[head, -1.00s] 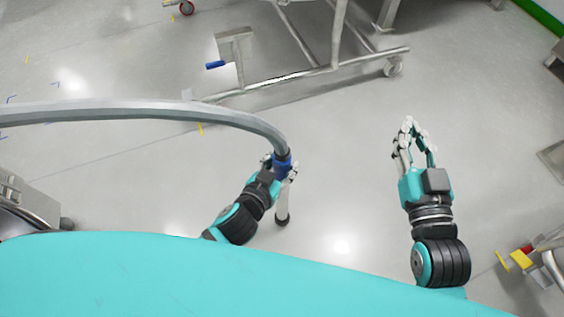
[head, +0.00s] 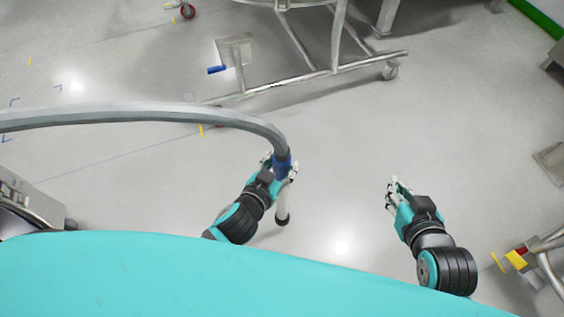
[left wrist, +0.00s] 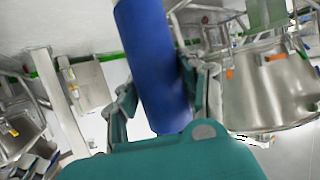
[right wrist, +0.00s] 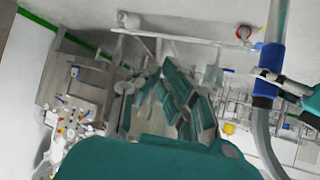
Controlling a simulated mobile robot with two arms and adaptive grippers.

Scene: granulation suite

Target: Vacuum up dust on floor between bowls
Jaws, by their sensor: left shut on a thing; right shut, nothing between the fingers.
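My left gripper (head: 279,166) is shut on the blue cuff (head: 283,160) of the vacuum hose. The grey hose (head: 150,113) arcs in from the left edge to the cuff. A pale wand end with a dark tip (head: 283,212) hangs below the hand, over the floor. The blue cuff (left wrist: 152,60) fills the middle of the left wrist view. My right gripper (head: 394,189) is shut and empty over clear floor. A large steel bowl (left wrist: 275,92) shows in the left wrist view. I cannot make out dust on the floor.
A steel tubular frame on casters (head: 320,76) with a blue-handled pedal (head: 216,70) stands ahead. A steel cart (head: 30,203) is at left. Steel equipment with yellow and red parts (head: 516,259) is at lower right. The floor between is open.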

